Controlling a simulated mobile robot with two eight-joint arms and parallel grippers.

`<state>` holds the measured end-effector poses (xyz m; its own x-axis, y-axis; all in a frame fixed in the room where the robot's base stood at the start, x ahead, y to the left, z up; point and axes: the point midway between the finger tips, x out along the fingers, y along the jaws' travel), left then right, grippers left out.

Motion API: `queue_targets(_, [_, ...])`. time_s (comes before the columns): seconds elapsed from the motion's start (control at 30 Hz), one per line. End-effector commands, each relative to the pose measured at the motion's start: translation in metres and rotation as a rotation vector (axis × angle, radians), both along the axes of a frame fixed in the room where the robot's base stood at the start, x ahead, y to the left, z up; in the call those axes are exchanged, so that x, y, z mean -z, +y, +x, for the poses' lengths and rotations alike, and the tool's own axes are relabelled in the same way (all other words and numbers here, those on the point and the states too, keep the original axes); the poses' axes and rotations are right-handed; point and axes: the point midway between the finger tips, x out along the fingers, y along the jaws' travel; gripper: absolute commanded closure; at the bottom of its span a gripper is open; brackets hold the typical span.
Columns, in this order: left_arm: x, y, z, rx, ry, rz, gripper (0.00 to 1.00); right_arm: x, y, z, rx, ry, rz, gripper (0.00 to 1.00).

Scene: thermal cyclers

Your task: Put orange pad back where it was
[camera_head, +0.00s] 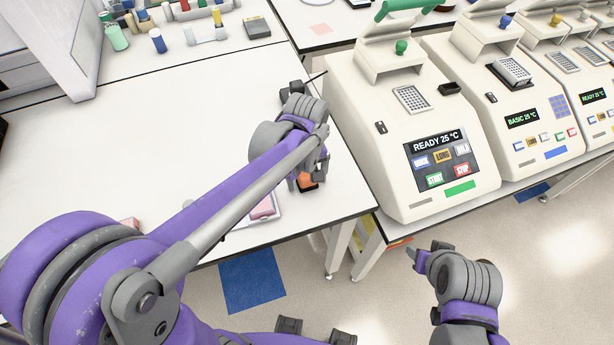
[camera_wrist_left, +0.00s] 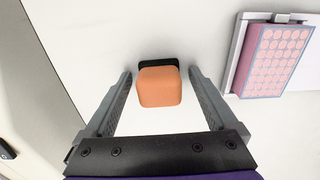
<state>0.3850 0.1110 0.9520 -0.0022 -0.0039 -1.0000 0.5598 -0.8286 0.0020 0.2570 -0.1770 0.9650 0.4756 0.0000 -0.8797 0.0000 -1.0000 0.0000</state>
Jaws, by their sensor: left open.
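The orange pad (camera_wrist_left: 160,87) shows in the left wrist view as a rounded orange block with a black part behind its upper edge. It is between the two fingers of my left gripper (camera_wrist_left: 160,100), with a gap on both sides. The gripper is open. In the head view the orange pad (camera_head: 306,182) is partly hidden under my left gripper (camera_head: 308,178), near the right edge of the white table. My right gripper (camera_head: 418,258) is low at the right, over the floor and away from the pad; its jaw state is unclear.
A pink well plate (camera_wrist_left: 272,60) lies on a pale tray beside the pad; the plate also shows in the head view (camera_head: 263,208). A thermal cycler (camera_head: 365,120) stands right of the table (camera_head: 190,110). Several tubes and bottles stand at the back left. The table's middle is clear.

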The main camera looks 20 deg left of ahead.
Motion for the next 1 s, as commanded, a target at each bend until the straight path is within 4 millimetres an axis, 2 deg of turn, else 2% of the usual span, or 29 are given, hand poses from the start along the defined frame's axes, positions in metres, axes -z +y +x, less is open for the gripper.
queue_targets(0.17, [-0.020, 0.000, 0.000, 0.000, -0.001, 0.000, 0.09, -0.006, 0.000, 0.002, 0.000, -0.005, 0.000, 0.50])
queue_targets(0.4, [-0.072, 0.000, 0.000, 0.000, -0.001, 0.000, 0.09, -0.012, 0.000, 0.005, 0.000, -0.010, 0.000, 0.50])
queue_targets(0.6, [-0.107, 0.000, 0.000, 0.000, 0.000, 0.000, 0.09, -0.015, 0.000, 0.007, 0.000, -0.013, 0.000, 0.50])
queue_targets(0.8, [-0.122, 0.000, 0.000, 0.000, 0.000, 0.000, 0.09, -0.016, 0.000, 0.007, 0.000, -0.013, 0.000, 0.50])
queue_targets(1.0, [-0.123, 0.000, 0.000, 0.000, 0.000, 0.000, 0.09, -0.015, 0.000, 0.007, 0.000, -0.013, 0.000, 0.50])
